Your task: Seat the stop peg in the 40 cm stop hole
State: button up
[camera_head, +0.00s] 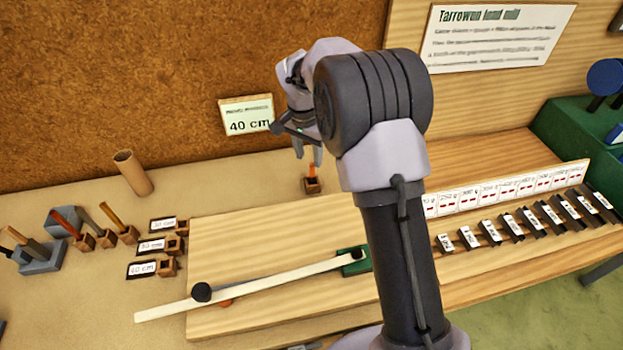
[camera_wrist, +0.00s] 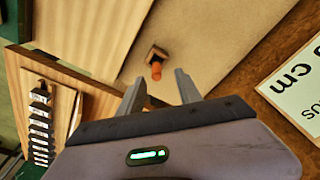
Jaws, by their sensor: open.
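A short orange peg (camera_head: 312,171) stands in a small wooden block (camera_head: 313,187) at the back of the bench, near the wall. It also shows in the wrist view as an orange peg (camera_wrist: 156,72) in its block (camera_wrist: 157,54). My gripper (camera_head: 308,155) is open and empty just above the peg; in the wrist view the peg shows between and beyond the fingertips (camera_wrist: 161,82). Small square wooden sockets (camera_head: 175,246) with distance labels (camera_head: 151,246) stand left of the plank. One label seems to read 60 cm; the others are too blurred to read surely.
A wall card (camera_head: 248,117) reading 40 cm hangs close beside my gripper. Several sticks stand in blocks (camera_head: 106,238) at left, near a cardboard tube (camera_head: 133,173). A pale bar (camera_head: 270,281) crosses the plank (camera_head: 235,235). Labelled weights (camera_head: 512,228) line the right.

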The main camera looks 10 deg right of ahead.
aim_at(313, 172)
notch_tip(313, 172, down, 2)
jog(key=shift+f, duration=0.15)
jog(key=f+b, duration=0.1)
jog(key=f, duration=0.1)
jog(key=d+f+b, duration=0.1)
jog(key=f+b, duration=0.1)
jog(key=f, duration=0.1)
jog(key=shift+w+d+f, duration=0.1)
jog(key=shift+w, duration=0.05)
grip_shut()
